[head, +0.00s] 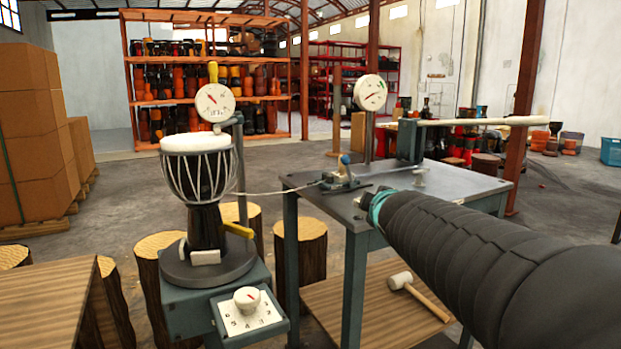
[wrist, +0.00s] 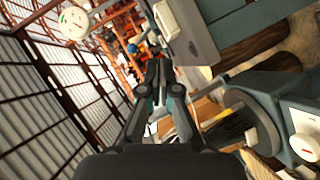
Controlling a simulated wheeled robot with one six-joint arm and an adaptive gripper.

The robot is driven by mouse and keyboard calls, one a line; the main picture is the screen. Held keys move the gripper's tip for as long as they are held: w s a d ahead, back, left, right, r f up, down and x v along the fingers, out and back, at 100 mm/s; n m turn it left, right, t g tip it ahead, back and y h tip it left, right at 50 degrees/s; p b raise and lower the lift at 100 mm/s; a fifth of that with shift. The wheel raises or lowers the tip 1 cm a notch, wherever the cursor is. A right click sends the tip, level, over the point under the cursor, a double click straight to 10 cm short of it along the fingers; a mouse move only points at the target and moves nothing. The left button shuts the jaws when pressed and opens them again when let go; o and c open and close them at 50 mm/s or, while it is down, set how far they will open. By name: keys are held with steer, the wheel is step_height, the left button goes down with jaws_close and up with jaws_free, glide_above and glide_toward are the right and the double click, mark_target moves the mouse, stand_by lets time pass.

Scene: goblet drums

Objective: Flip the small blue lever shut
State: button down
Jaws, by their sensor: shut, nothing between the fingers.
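The small blue-tipped lever (head: 345,161) stands up from a small metal fitting (head: 338,180) on the grey metal table (head: 437,178). A pale cord runs from the fitting left toward the drum (head: 198,170). My gripper (head: 360,202) is at the table's near edge, in front of the lever and slightly right of it, apart from it in the picture. In the wrist view my gripper (wrist: 157,66) is shut and empty, its fingers pointing up the picture. A blue spot there, likely the lever tip (wrist: 132,48), shows just left of the fingertips. Its fitting is unclear there.
A round gauge (head: 370,92) and a long pale-topped arm (head: 485,122) stand on the table. A yellow handle (head: 239,230) and a dial box (head: 248,309) are by the drum stand. A mallet (head: 418,295) lies on the lower shelf. Log stools (head: 300,255) stand left.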

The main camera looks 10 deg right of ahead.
mark_target(348, 170)
steer(key=w+n+t, duration=0.1)
steer(key=w+n, duration=0.1)
steer(key=w, duration=0.1)
steer(key=w+d+r+n+t+y+b, duration=0.1)
steer(key=w+n, duration=0.1)
steer(key=w+n+y+b, duration=0.1)
steer(key=w+n, duration=0.1)
steer(key=w, duration=0.1)
steer(key=shift+w+d+r+n+t, duration=0.25)
steer(key=shift+w+n+t, duration=0.05)
steer(key=shift+n+t, duration=0.1)
steer(key=w+n+y+b, duration=0.1)
steer(key=w+n, duration=0.1)
steer(key=w+n+t+y+b, duration=0.1)
steer(key=w+n+y, duration=0.1)
steer(key=n, duration=0.1)
steer(key=shift+w+f+n, duration=0.15)
steer(key=shift+w+n, duration=0.15)
steer(key=shift+w+a+f+n+y+b, duration=0.1)
steer(key=shift+w+f+n+y+b, duration=0.1)
steer(key=shift+w+n+y, duration=0.4)
steer(key=shift+w+a+f+n+y+b, duration=0.1)
steer(key=shift+w+n+y+b, duration=0.15)
steer(key=shift+n, duration=0.65)
steer(key=shift+w, duration=0.1)
